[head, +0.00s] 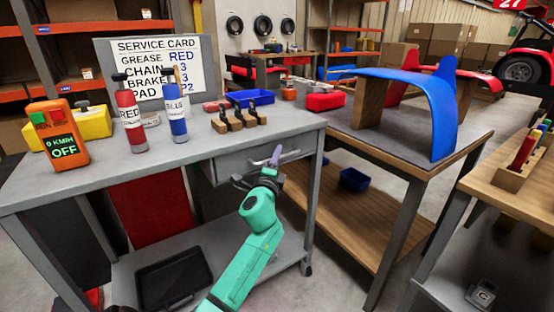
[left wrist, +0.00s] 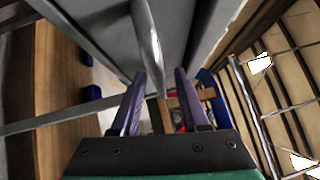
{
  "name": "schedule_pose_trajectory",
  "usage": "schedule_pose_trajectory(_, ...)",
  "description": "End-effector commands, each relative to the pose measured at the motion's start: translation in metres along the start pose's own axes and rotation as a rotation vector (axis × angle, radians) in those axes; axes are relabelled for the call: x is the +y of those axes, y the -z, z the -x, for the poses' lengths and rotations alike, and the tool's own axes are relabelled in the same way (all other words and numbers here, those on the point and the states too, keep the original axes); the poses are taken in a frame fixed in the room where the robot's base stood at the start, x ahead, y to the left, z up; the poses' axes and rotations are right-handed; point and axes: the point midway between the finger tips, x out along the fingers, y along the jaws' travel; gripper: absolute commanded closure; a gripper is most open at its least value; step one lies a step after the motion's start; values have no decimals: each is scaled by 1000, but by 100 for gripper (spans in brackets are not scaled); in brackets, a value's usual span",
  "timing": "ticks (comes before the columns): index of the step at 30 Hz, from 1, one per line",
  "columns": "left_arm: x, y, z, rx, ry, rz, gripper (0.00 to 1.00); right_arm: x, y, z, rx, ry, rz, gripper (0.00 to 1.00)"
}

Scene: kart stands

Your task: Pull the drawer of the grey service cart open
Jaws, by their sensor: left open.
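The grey service cart (head: 200,170) stands in front of me, with its drawer (head: 234,170) under the top at the right. The drawer front looks flush with the cart; its bar handle (head: 290,155) runs across it. My left gripper (head: 276,156), on a green arm, is at the handle with its purple fingers open. In the left wrist view the metal handle (left wrist: 147,38) reaches down toward the gap between the open fingers (left wrist: 158,85), against the grey drawer front (left wrist: 183,25). I cannot tell whether the fingers touch the handle. My right gripper is not in view.
On the cart top stand an orange meter (head: 58,135), a red bottle (head: 130,115), a blue bottle (head: 174,112), a blue tray (head: 250,98) and a sign (head: 157,65). A wooden-topped table (head: 400,145) with a blue fender (head: 440,110) is close at the right.

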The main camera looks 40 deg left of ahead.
Motion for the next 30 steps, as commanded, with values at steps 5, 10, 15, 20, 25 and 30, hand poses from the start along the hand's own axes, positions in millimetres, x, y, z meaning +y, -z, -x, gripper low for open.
schedule_pose_trajectory(5, 0, 0, 0, 0, 0, 0, 90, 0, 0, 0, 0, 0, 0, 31)
schedule_pose_trajectory(10, 0, 0, 0, 0, -1, 1, 100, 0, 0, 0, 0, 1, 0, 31)
schedule_pose_trajectory(15, 0, 0, 1, 0, -1, 1, 100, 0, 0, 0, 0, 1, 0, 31)
schedule_pose_trajectory(20, 0, 0, 1, 0, -1, 1, 100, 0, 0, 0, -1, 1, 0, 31)
schedule_pose_trajectory(25, 1, 0, 1, 0, -1, 1, 100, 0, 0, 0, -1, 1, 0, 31)
schedule_pose_trajectory(30, 1, 0, 1, 0, -1, 1, 100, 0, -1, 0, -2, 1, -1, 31)
